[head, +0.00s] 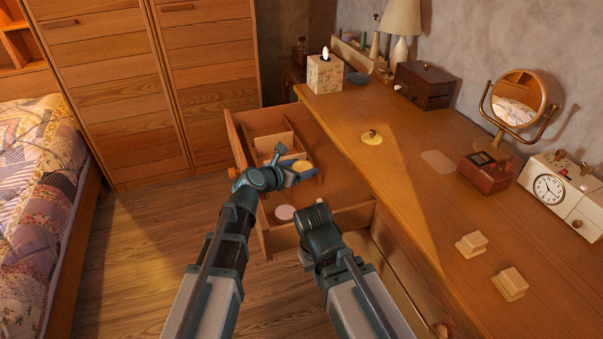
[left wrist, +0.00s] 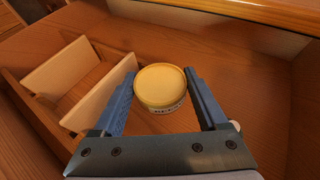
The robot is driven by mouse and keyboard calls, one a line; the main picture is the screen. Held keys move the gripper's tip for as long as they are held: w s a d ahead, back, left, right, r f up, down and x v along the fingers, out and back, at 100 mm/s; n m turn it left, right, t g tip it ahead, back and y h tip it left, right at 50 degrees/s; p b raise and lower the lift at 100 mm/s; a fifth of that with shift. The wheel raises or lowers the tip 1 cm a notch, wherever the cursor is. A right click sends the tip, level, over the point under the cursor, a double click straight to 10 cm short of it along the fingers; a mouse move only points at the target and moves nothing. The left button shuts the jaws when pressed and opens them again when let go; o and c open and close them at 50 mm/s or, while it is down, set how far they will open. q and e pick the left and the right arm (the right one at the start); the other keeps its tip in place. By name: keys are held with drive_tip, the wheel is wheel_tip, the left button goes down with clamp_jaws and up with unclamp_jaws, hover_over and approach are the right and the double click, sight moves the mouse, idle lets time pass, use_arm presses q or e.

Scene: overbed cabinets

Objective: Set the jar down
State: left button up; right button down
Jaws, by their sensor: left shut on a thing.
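A small round jar (head: 303,166) with a yellow top is between the fingers of my left gripper (head: 290,174), inside the open drawer (head: 345,217). In the left wrist view the jar (left wrist: 160,84) shows a pale label band and sits upright between the blue fingertips of the left gripper (left wrist: 162,100). The drawer floor (left wrist: 245,85) lies below it; I cannot tell whether the jar touches it. My right arm ends over the drawer's near side, and its fingers are hidden behind the wrist.
Pale wooden dividers (left wrist: 88,80) stand left of the jar. A pink round item (head: 285,213) lies near the drawer's front. On the dresser top (head: 400,180) are a yellow knobbed disc (head: 371,138), a tissue box (head: 325,75), a mirror (head: 517,98) and a clock (head: 548,189).

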use_arm(q)
drive_tip(key=shift+r, duration=0.1)
drive_tip(key=shift+f+b, duration=0.6)
drive_tip(key=shift+f, duration=0.05)
drive_tip(key=o, duration=1.5)
drive_tip(key=shift+r, duration=0.2)
drive_tip(key=shift+s+a+r+p, duration=0.2)
drive_tip(key=shift+r+p, duration=0.2)
drive_tip(key=shift+p, duration=0.15)
drive_tip(key=shift+s+a+r+p, duration=0.1)
drive_tip(key=shift+s+r+p, duration=0.1)
drive_tip(key=shift+r+p, duration=0.25)
drive_tip(key=shift+f+p+v, duration=0.2)
drive_tip(key=shift+p+v, duration=1.75)
drive_tip(key=shift+v, duration=3.5)
